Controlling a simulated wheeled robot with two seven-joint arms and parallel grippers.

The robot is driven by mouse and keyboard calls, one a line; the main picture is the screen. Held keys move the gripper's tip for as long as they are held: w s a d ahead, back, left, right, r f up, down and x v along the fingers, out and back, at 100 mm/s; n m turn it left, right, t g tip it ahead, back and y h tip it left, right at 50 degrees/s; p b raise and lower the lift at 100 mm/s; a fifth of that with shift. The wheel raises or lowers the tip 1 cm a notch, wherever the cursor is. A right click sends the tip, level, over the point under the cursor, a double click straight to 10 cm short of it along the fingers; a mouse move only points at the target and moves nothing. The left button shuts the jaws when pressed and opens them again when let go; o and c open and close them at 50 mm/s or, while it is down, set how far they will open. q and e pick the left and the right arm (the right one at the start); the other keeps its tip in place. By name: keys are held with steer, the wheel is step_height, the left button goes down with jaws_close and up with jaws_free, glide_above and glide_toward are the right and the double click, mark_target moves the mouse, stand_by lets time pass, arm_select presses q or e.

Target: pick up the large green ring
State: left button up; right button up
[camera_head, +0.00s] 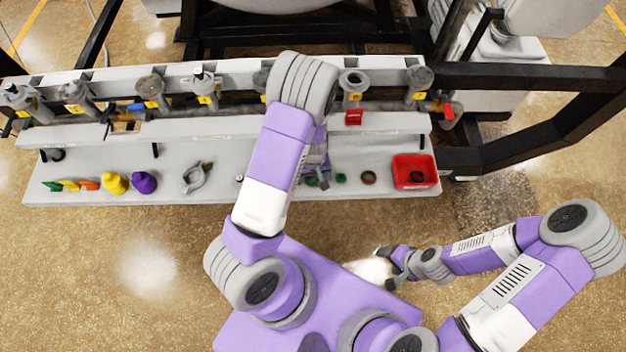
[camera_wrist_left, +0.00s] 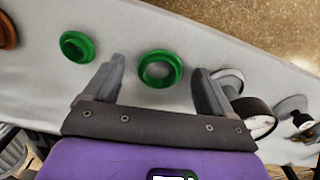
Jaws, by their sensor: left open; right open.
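The large green ring (camera_wrist_left: 160,68) lies on the pale shelf, between the fingertips of my left gripper (camera_wrist_left: 158,72) as seen in the left wrist view. The fingers are open and empty; I cannot tell how far above the ring they are. In the head view the left gripper (camera_head: 319,182) hangs over the shelf and partly hides the ring (camera_head: 311,181). A smaller green ring (camera_wrist_left: 77,46) lies beside it and also shows in the head view (camera_head: 340,178). My right gripper (camera_head: 384,268) is open and empty, over the floor in front of the shelf.
A brown ring (camera_head: 369,177) and a red bin (camera_head: 415,171) lie to the right on the shelf (camera_head: 225,180). A gauge (camera_wrist_left: 256,117) is close to the left gripper's right finger in the wrist view. Pipes and valves (camera_head: 152,88) run behind the shelf.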

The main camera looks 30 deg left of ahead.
arm_select(q)
steer(key=c, duration=1.1)
